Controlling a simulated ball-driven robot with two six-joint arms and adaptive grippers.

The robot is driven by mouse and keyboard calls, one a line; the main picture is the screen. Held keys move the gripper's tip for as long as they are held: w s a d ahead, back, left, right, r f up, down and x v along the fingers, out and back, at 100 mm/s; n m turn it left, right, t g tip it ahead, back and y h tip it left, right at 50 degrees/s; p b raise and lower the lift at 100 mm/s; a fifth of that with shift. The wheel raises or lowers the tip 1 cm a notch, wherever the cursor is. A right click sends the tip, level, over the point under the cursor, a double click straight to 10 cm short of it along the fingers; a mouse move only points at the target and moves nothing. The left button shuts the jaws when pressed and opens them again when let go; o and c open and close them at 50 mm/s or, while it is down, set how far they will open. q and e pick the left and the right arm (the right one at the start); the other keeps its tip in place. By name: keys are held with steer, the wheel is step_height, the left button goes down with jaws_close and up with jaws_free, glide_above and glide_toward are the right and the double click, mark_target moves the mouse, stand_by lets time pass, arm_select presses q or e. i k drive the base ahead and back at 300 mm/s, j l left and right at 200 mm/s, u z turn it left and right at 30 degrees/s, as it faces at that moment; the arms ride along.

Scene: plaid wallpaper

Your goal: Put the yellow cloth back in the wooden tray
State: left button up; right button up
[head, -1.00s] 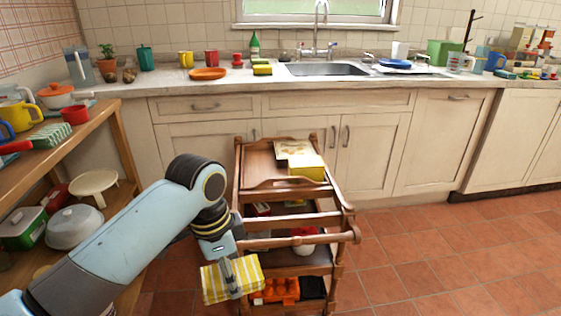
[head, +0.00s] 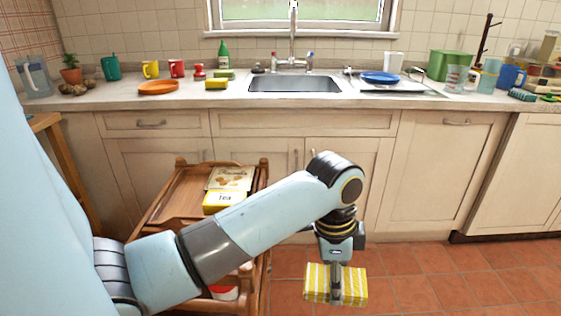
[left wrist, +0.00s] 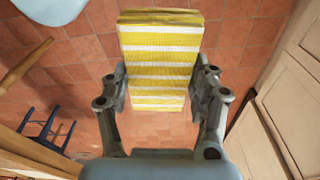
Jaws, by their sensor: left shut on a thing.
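My left gripper (head: 336,288) is shut on the folded yellow-and-white striped cloth (head: 354,286). It holds the cloth above the tiled floor, right of the wooden trolley. My forearm hides part of the trolley. My right gripper is not in view.
A yellow tea box (head: 222,201) and a pale packet (head: 231,178) lie on the trolley top. The counter (head: 300,101) behind holds mugs, an orange plate (head: 158,88) and a sink (head: 294,83). Red floor (head: 420,285) is clear at right.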

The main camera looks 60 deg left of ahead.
mark_target(186, 205)
steer(key=i+u, duration=0.3)
steer(key=i, duration=0.15)
steer(key=i+u, duration=0.3)
steer(key=i+l+u, duration=0.2)
steer(key=i+u, duration=0.15)
steer(key=i, duration=0.2)
steer(key=i+l+u, duration=0.3)
steer(key=i+j+u, duration=0.2)
steer(key=u, duration=0.3)
steer(key=i+j+u, duration=0.1)
steer(key=i+u, duration=0.2)
steer(key=u, duration=0.2)
steer(key=i+u, duration=0.3)
steer(key=u, duration=0.2)
steer(key=i+l+u, duration=0.15)
steer(key=u, duration=0.35)
steer(key=i+l, duration=0.05)
steer(key=i, duration=0.05)
